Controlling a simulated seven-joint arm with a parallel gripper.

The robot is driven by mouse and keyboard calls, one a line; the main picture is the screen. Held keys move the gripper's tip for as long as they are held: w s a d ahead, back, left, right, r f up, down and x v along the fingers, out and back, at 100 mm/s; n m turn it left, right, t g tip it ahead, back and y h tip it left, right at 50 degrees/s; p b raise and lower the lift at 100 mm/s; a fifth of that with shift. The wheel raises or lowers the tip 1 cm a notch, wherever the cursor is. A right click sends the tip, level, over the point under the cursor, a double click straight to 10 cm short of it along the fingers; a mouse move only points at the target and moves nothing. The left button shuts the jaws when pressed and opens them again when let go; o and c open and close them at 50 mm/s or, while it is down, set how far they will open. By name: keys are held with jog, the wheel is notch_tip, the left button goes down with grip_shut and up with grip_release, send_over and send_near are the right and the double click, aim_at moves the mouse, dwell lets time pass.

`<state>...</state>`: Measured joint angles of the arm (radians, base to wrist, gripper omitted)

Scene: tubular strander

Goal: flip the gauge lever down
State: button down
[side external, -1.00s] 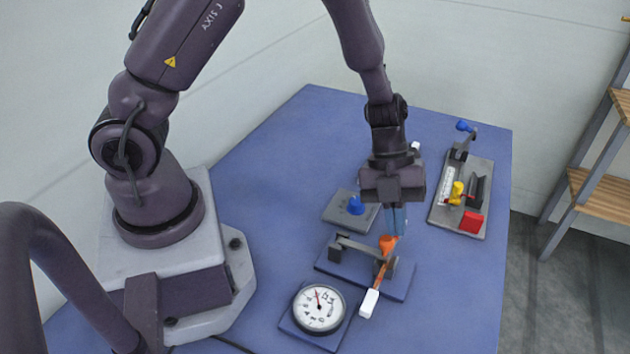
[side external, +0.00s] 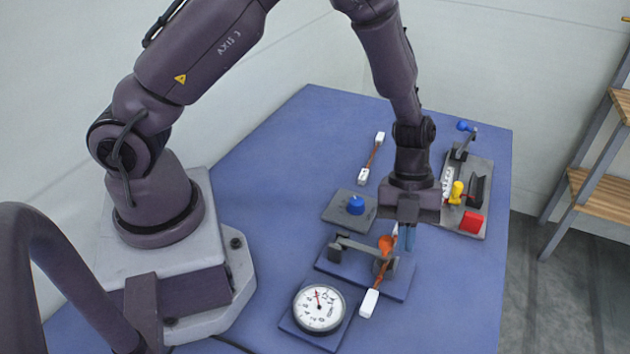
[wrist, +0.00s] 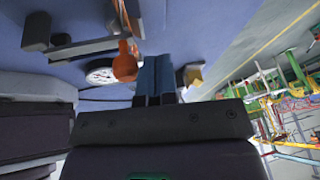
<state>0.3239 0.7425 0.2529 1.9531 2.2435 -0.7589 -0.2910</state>
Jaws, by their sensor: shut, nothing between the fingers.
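The round white dial gauge (side external: 318,308) lies on a blue plate at the front of the table. Behind it, a blue base plate (side external: 340,265) carries a grey bracket and a lever with an orange knob (side external: 386,244), which stands up above the plate. My gripper (side external: 408,242) points down just right of the orange knob, its blue fingers together and empty. In the wrist view the orange knob (wrist: 125,64) is just left of the blue fingertips (wrist: 155,64); I cannot tell whether they touch.
A white-ended link (side external: 369,303) lies beside the dial, another (side external: 371,158) farther back. A blue knob (side external: 355,205) sits on a grey plate. At right, a grey board (side external: 470,225) holds a blue-tipped lever (side external: 465,127), a yellow piece and a red block.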

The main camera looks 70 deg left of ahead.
dwell(0.3)
jog(key=w+d+r, duration=0.2)
jog(key=w+r, duration=0.5)
jog(key=r, duration=0.3)
jog(key=shift+w+d+r, duration=0.15)
jog(key=shift+w+d, duration=0.05)
